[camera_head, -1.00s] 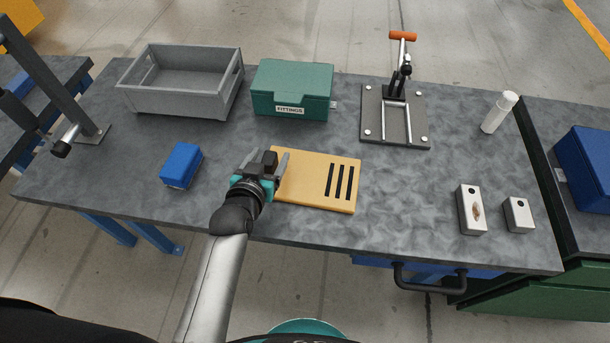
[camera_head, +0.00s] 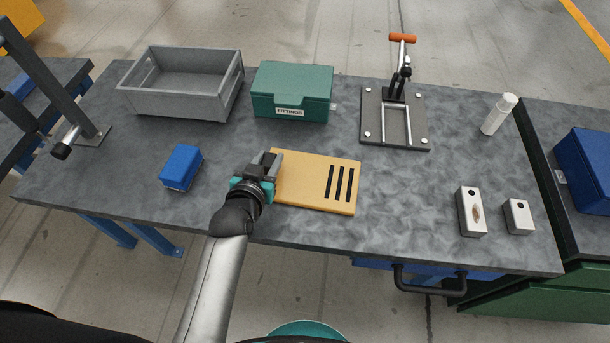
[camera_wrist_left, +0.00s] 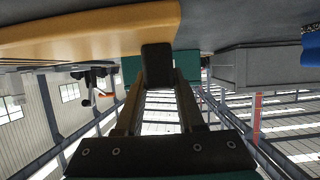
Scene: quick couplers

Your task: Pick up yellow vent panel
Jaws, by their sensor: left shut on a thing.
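The yellow vent panel (camera_head: 300,178) lies flat on the grey workbench, with several dark slots near its right end. My left gripper (camera_head: 268,163) is at the panel's left end, shut on that edge. In the left wrist view the panel (camera_wrist_left: 90,33) spans the upper left, and the gripper's fingers (camera_wrist_left: 158,75) reach up to its edge. The exact contact of the fingers is partly hidden. My right gripper is not in view.
A blue box (camera_head: 181,167) sits left of the gripper. A grey crate (camera_head: 180,105) and a green fittings box (camera_head: 291,104) stand behind. A toggle clamp plate (camera_head: 417,126), a white bottle (camera_head: 497,115) and two metal blocks (camera_head: 471,211) (camera_head: 518,216) are to the right.

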